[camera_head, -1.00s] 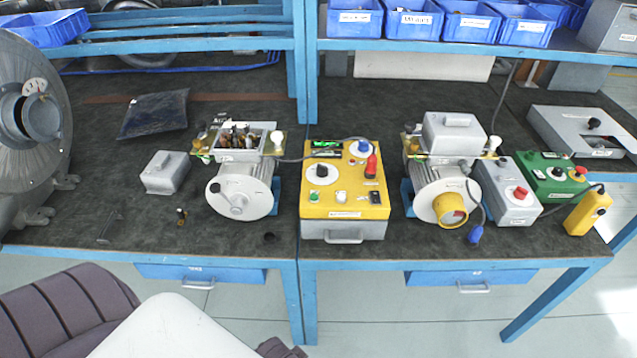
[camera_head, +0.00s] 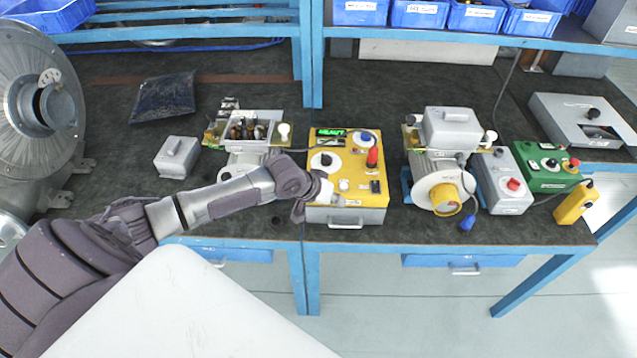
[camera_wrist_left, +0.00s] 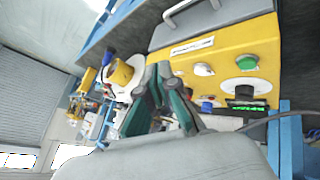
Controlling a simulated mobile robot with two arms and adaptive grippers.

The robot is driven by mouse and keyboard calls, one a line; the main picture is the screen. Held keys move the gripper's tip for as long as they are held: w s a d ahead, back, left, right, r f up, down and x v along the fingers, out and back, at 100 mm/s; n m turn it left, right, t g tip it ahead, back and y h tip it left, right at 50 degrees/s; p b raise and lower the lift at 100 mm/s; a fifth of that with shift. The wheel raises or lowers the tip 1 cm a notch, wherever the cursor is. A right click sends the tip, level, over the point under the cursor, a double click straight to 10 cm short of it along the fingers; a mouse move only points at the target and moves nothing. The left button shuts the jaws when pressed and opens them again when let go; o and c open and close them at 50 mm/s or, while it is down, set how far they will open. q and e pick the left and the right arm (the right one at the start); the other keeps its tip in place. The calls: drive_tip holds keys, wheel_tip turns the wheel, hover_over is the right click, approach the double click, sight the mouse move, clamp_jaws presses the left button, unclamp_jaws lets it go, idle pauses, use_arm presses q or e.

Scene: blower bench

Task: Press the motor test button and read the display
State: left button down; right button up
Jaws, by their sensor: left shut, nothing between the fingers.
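The yellow tester box (camera_head: 362,188) stands on the bench with a white dial, a red plug and a lit display (camera_head: 331,133). Green characters show on the display, too small to read surely. My left gripper (camera_head: 324,190) is at the box's front left corner and hides the green button there. In the left wrist view the box is upside down, with the green button (camera_wrist_left: 247,63), a white button (camera_wrist_left: 203,69) and the display (camera_wrist_left: 247,104). There the left gripper (camera_wrist_left: 163,72) is shut and empty; I cannot tell whether it touches the panel. The right gripper is out of view.
An open-topped motor (camera_head: 250,130) stands left of the box, partly behind my arm. Another motor (camera_head: 440,165), a grey switch box (camera_head: 508,190) and a green box (camera_head: 545,170) stand to the right. A grey cover (camera_head: 177,157) lies at left.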

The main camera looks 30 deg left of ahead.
use_arm(q)
drive_tip(key=w+a+r+n+t, duration=0.1)
drive_tip(key=w+a+r, duration=0.1)
drive_tip(key=a, duration=0.3)
drive_tip(key=w+a+r+n+t+y, duration=0.1)
drive_tip(key=w+a+r+n, duration=0.1)
drive_tip(key=w+a+r, duration=0.1)
drive_tip(key=w+a, duration=0.1)
drive_tip(key=a, duration=0.1)
drive_tip(key=shift+w+a+r, duration=0.15)
drive_tip(key=shift+a, duration=0.15)
wheel_tip(320, 180, down, 7)
drive_tip(key=b, duration=0.7)
drive_tip(key=shift+f+b, duration=0.5)
drive_tip(key=shift+f, duration=0.45)
drive_tip(key=shift+f, duration=0.15)
